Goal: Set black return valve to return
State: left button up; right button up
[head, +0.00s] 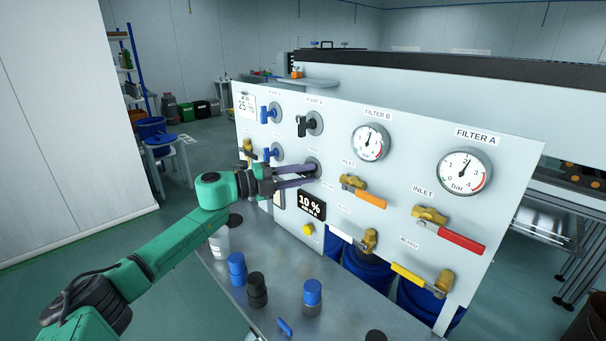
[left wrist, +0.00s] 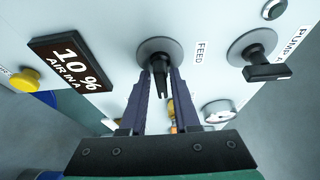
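In the left wrist view this black valve handle (left wrist: 160,68) lies between my fingers, beside a FEED label. I read no RETURN label. My left gripper (head: 316,174) reaches the valve from the left. In the left wrist view its two fingers (left wrist: 164,78) lie close along both sides of the handle. Whether they press on it is not clear. The handle is mostly hidden by the fingers in the head view. My right gripper is not in view.
Another black valve (head: 312,123) sits just above, with blue-handled valves (head: 272,112) to its left. A 10 % display (head: 311,205) and yellow button (head: 308,229) are below. Gauges and coloured levers fill the right side. Bottles (head: 257,290) stand on the metal table in front.

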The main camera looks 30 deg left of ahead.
pick_arm(q)
jog(key=shift+o, duration=0.2)
jog(key=b+v, duration=0.7)
jog(key=v, duration=0.7)
jog(key=shift+s, duration=0.25)
jog(key=shift+a, duration=0.15)
